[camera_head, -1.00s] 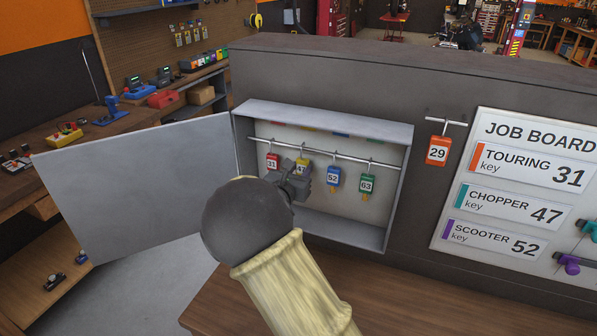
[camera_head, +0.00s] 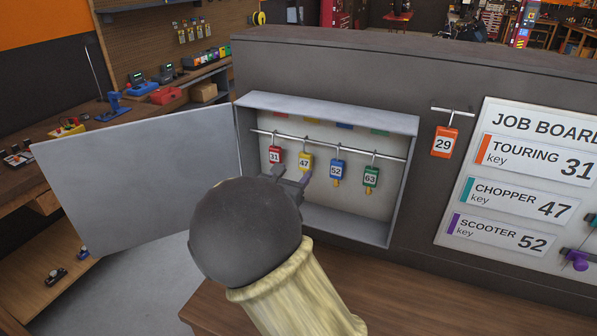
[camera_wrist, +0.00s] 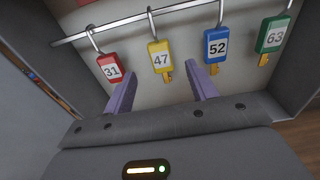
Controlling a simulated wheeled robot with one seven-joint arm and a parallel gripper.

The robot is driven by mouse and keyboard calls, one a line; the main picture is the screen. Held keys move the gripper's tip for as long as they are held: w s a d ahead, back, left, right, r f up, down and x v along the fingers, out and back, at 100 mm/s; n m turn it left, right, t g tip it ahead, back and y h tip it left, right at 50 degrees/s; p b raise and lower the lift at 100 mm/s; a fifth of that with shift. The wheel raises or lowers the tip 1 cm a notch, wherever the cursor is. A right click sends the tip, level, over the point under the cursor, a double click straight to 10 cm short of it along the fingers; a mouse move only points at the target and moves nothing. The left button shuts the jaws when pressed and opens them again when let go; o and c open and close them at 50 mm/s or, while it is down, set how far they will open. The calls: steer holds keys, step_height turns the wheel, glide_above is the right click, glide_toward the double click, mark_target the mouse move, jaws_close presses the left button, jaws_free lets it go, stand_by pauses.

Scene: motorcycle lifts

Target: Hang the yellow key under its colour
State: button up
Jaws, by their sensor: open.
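The yellow key (camera_head: 305,162), tagged 47, hangs by its hook from the rail inside the open grey cabinet (camera_head: 398,205). It also shows in the wrist view (camera_wrist: 160,56). It hangs between the red key 31 (camera_head: 275,156) and the blue key 52 (camera_head: 337,170); the green key 63 (camera_head: 371,178) is at the right. Colour marks show along the cabinet's upper back, with a yellow one (camera_head: 312,121) partly hidden by the top edge. My gripper (camera_wrist: 158,82) is open and empty, its fingers just below the yellow key and apart from it.
The cabinet door (camera_head: 140,180) stands open to the left. An orange tag 29 (camera_head: 444,142) hangs on a separate peg right of the cabinet, beside the job board (camera_head: 510,190). A wooden bench top (camera_head: 400,290) lies below.

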steer(key=b+v, duration=0.2)
steer(key=v, duration=0.8)
steer(key=shift+s+a, duration=0.2)
steer(key=shift+s, duration=0.15)
steer(key=s+d+f+m+g+h, duration=0.1)
steer(key=s+d+f+m+g, duration=0.2)
steer(key=d+f+m+g, duration=0.35)
steer(key=s+d+f+m+g+h, duration=0.1)
steer(key=s+d+f+m+g, duration=0.25)
steer(key=d, duration=0.65)
steer(key=s+d+f+m+g+y, duration=0.1)
steer(key=s+m+y, duration=0.3)
steer(key=m, duration=0.6)
steer(key=s+d+f+m+g+y, duration=0.2)
steer(key=s+d+f+m+y, duration=0.2)
steer(key=s+m, duration=0.3)
steer(key=m, duration=0.4)
steer(key=shift+s+f+m, duration=0.15)
steer(key=shift+f+m, duration=0.05)
steer(key=shift+m, duration=0.1)
